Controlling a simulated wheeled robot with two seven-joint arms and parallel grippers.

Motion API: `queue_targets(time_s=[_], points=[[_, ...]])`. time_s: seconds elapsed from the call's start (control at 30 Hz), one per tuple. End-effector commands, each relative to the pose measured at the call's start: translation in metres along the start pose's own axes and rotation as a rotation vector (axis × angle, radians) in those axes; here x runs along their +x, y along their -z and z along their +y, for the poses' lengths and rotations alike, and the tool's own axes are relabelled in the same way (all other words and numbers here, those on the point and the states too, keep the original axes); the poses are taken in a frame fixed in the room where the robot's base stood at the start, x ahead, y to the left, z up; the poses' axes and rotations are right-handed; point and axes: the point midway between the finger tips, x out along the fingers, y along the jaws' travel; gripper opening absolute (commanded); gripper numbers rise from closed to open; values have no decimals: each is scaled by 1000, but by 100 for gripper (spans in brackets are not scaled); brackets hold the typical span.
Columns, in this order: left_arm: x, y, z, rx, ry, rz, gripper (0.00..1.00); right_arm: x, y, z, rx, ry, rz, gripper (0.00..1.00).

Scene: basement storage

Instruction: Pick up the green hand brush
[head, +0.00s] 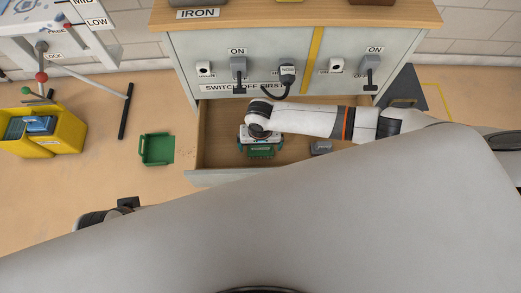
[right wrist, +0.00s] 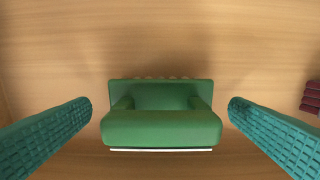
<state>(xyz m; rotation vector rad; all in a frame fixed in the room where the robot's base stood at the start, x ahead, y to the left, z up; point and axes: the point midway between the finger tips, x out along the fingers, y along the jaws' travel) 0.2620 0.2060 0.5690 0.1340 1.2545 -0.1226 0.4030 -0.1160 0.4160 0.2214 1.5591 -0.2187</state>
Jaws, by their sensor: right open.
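The green hand brush (right wrist: 161,128) lies on the wooden floor of the open drawer, its handle bar across the middle of the right wrist view. In the head view the brush (head: 262,153) shows partly, below my right gripper (head: 261,142). My right gripper is open above the brush. In the right wrist view its two teal fingers stand left and right of the brush, with a gap on each side and nothing between them touching. Part of my left arm shows at the lower left of the head view, but its gripper cannot be made out.
The drawer (head: 207,178) is pulled out from a grey cabinet (head: 220,50) with switches. A dark grey item (head: 321,147) lies in it, right of the brush. On the floor to the left are a green tray-like object (head: 157,149) and a yellow bin (head: 68,133).

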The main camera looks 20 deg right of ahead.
Motion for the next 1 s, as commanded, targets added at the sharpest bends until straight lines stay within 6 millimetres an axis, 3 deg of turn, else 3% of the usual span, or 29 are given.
queue_targets(time_s=[0.03,0.1,0.4,0.7,1.0], points=[[6,3,0,0,0,2,32,12,0,-1,0,3,1,100],[6,3,0,0,0,1,32,17,0,0,0,2,0,100],[5,3,0,0,-1,0,32,19,0,0,0,1,0,100],[5,3,0,0,-1,0,32,19,0,-1,0,1,0,53],[3,2,0,0,0,0,32,16,0,0,0,1,0,53]])
